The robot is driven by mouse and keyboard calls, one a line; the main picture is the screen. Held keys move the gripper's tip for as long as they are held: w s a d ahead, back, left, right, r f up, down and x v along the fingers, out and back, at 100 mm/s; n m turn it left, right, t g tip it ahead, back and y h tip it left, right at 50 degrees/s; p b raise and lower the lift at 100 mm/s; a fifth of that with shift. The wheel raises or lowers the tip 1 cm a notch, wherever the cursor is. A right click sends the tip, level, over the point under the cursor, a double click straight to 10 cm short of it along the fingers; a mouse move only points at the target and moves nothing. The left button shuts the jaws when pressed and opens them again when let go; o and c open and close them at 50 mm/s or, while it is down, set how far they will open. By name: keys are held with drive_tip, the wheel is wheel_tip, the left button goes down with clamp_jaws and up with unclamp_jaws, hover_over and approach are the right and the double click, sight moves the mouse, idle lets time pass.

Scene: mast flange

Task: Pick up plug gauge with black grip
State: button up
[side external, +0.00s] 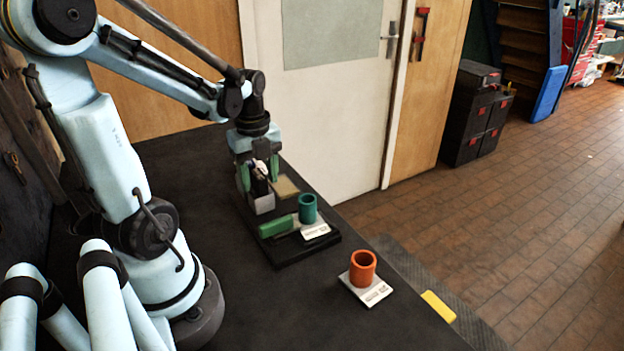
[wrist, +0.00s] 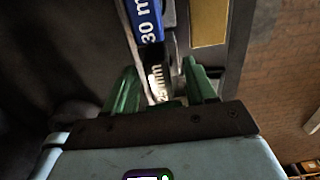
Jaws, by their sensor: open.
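My gripper (side external: 259,173) points down over the dark board, with its two green fingers apart. In the side view a dark upright piece (side external: 259,187) shows between and below the fingers, above a grey block (side external: 263,204). Contact with the fingers cannot be told. A blue piece marked "30 m" (wrist: 147,22) lies just beyond it in the wrist view. The gauge's lower end is hidden.
A tan pad (side external: 286,187) lies behind. An orange cup (side external: 362,268) stands on a labelled plate near the table edge. The front tabletop is clear.

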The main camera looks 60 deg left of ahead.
drive_tip(key=shift+f, duration=0.45)
drive_tip(key=shift+c, duration=0.3)
clamp_jaws()
drive_tip(key=shift+r, duration=0.1)
